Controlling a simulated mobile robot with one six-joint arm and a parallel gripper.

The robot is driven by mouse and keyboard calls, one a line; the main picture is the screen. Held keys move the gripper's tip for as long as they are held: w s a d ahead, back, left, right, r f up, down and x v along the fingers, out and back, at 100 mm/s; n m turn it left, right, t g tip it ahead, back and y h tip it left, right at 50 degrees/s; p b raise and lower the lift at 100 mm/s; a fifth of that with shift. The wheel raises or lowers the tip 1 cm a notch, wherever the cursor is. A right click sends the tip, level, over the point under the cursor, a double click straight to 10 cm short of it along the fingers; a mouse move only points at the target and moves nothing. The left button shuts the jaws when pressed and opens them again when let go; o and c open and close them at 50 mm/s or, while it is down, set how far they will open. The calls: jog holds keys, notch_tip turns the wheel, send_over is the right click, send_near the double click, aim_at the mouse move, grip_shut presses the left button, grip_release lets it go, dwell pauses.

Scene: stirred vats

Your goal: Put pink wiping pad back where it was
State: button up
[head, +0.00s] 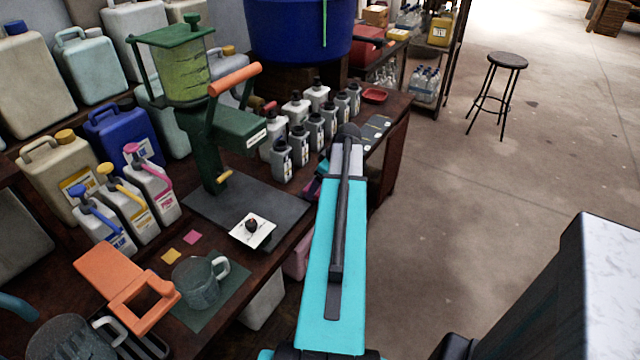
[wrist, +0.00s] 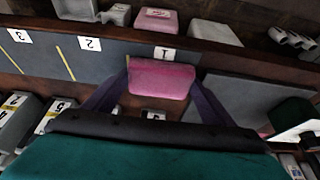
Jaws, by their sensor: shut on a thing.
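The pink wiping pad (wrist: 161,79) is a small rounded block in the wrist view. It sits between the two purple fingers of my gripper (wrist: 160,85), which is shut on it. Behind it lies a dark grey strip (wrist: 110,50) with white labels 1, 2 and 3 and yellow lines; the pad appears close to label 1 (wrist: 165,53). I cannot tell its height above the bench. In the head view my gripper (head: 314,184) is mostly hidden by my turquoise arm, and the pad is not clearly visible there.
Several grey bottles (head: 311,132) stand in rows beside my gripper. A green dispenser (head: 205,120) stands on a dark plate (head: 285,212) with a white dish (head: 252,231). A red tray (head: 374,95) is at the bench's far end. Open floor lies right.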

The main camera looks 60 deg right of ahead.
jog(key=shift+f, duration=0.1)
jog(key=o, duration=0.7)
jog(key=shift+c, duration=0.2)
jog(key=shift+r, duration=0.2)
jog(key=b+v, duration=0.1)
jog(key=v, duration=1.1)
dwell(0.7)
